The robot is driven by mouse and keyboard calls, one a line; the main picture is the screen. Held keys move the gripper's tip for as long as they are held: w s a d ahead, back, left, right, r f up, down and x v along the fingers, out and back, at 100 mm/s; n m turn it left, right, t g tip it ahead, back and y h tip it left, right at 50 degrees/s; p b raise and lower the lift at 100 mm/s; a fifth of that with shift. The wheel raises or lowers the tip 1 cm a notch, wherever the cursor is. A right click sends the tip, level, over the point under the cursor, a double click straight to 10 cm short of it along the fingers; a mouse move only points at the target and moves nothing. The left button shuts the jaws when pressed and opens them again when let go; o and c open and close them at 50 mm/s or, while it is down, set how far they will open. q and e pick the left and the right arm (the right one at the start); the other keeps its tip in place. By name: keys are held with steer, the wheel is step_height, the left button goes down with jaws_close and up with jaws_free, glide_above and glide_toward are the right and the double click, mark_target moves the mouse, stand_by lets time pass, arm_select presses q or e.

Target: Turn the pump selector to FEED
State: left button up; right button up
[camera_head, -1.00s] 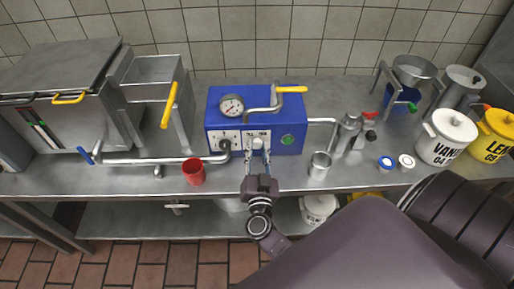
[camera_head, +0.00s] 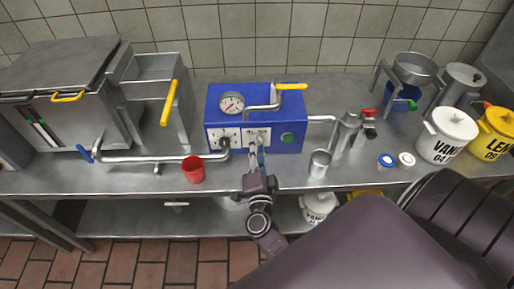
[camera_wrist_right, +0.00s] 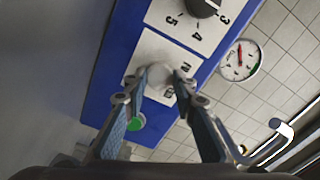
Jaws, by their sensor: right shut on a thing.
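The blue pump box (camera_head: 212,110) stands on the steel counter with a round gauge (camera_head: 231,103) and a green button (camera_head: 287,138) on it. The pump selector, a pale grey knob (camera_wrist_right: 158,80), sits on a white plate (camera_wrist_right: 150,45) in the right wrist view. My right gripper (camera_head: 257,143) reaches the front of the box. In the wrist view its two fingertips (camera_wrist_right: 160,76) are on either side of the knob, shut on it. The plate's lettering is partly hidden by fingers and knob, so I cannot tell the knob's setting. My left gripper is not in view.
A black numbered dial (camera_wrist_right: 203,6) is beside the selector. A yellow-handled pipe (camera_head: 262,106) is above it. A red cup (camera_head: 193,169) stands front left and a steel cup (camera_head: 319,164) front right. White (camera_head: 447,143) and yellow tubs stand at right.

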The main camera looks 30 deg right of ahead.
steer(key=shift+m, duration=0.4)
steer(key=o, duration=1.2)
steer(key=shift+c, duration=0.2)
steer(key=v, duration=0.7)
steer(key=shift+s+a, duration=0.15)
steer(key=shift+s, duration=0.15)
